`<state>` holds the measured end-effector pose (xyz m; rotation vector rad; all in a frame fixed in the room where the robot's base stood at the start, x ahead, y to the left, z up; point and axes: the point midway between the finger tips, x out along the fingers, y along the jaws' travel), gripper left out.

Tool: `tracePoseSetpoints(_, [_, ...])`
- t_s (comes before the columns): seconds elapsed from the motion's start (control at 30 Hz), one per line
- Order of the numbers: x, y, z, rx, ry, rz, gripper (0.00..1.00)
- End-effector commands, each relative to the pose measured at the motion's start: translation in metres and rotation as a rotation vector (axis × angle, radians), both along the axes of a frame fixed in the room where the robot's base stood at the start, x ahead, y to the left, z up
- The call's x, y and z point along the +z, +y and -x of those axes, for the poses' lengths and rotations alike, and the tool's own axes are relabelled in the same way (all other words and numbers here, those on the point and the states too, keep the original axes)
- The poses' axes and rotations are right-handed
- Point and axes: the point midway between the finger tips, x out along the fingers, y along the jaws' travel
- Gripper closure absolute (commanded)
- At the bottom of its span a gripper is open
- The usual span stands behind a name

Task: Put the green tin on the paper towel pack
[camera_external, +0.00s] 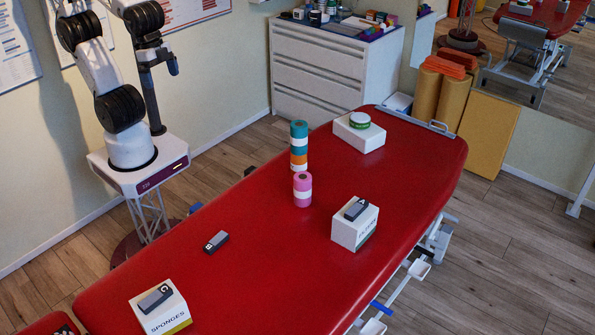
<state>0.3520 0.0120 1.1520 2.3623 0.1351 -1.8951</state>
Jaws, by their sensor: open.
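A small round tin (360,118) with a white lid and a green side rests on top of a plain white pack (371,140) at the far end of the red treatment table. That white pack may be the paper towel pack; I can read no label on it. My gripper (173,67) is raised at the upper left beside my base, well away from the tin and the table. It is open and appears empty, though its fingers are small and dark in this view.
The red table (262,268) bears a teal, white and orange roll stack (299,146), a pink-and-white stack (302,190), a dark block (216,242), a white box with a dark block on top (352,232), and a sponges box (165,314), also topped by a block. Bare table lies between them.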

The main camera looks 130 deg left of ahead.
Motion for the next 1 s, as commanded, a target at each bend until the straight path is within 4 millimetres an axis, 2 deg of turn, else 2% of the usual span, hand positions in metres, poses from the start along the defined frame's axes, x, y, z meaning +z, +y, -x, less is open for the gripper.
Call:
tracePoseSetpoints(0.1, [-0.007,-0.010,0.021,-0.087,-0.009,-0.013,0.00])
tracePoseSetpoints(0.3, [-0.013,-0.015,0.036,-0.156,-0.014,-0.024,0.00])
tracePoseSetpoints(1.0, [-0.013,-0.016,0.037,-0.159,-0.014,-0.025,0.00])
